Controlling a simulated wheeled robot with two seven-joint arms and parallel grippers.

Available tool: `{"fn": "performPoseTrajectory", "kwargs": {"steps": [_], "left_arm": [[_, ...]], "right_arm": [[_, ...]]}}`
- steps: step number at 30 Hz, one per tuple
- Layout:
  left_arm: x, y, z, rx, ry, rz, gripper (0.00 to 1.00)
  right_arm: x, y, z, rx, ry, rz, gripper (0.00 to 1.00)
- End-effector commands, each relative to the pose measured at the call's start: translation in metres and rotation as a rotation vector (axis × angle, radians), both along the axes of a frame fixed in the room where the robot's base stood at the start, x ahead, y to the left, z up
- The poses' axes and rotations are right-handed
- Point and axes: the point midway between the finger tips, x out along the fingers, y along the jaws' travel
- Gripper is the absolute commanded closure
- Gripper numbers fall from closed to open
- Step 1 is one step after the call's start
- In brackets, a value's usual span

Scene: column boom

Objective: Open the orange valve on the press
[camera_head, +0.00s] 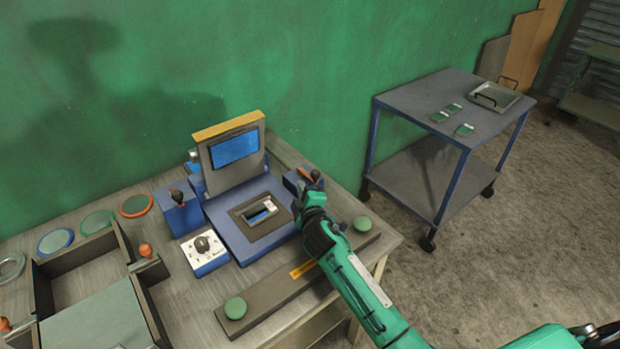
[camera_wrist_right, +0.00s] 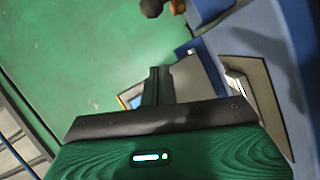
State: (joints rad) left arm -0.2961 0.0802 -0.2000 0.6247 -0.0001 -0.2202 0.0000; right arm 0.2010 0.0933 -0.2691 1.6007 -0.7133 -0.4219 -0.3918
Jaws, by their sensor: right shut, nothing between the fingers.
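The press (camera_head: 235,205) is blue and grey, with a screen on its raised back panel, and stands on the workbench. The orange valve (camera_head: 305,173) is a small orange handle with a dark knob on a blue block at the press's right side. My right gripper (camera_head: 302,190) is shut and empty, just in front of the valve and partly covering its block; I cannot tell whether they touch. In the right wrist view the shut fingers (camera_wrist_right: 158,85) point toward the press (camera_wrist_right: 275,40), and a brown knob (camera_wrist_right: 151,8) shows at the top edge. My left gripper is out of view.
A blue block with a dark-knobbed lever (camera_head: 177,205) and a white dial box (camera_head: 205,250) stand left of the press. A bar with two green buttons (camera_head: 235,308) lies in front. Left are a divided tray (camera_head: 125,245) and coloured rings. A cart (camera_head: 415,100) stands right.

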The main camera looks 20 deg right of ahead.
Motion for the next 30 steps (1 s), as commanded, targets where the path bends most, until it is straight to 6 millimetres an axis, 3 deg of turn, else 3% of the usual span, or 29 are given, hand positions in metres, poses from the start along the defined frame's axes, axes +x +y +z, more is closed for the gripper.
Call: {"fn": "performPoseTrajectory", "kwargs": {"steps": [8, 10, 16, 30], "left_arm": [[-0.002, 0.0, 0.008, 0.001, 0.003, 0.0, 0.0], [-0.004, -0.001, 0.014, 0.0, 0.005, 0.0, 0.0], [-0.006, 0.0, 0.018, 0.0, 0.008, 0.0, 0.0], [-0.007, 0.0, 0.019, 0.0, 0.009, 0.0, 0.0]], "right_arm": [[0.045, -0.002, -0.002, 0.0, 0.001, -0.001, 1.0], [0.045, -0.017, -0.007, -0.001, 0.003, -0.003, 1.0], [0.048, -0.035, -0.015, 0.0, 0.001, -0.002, 1.0], [0.049, -0.039, -0.017, 0.0, 0.001, 0.0, 1.0]]}}
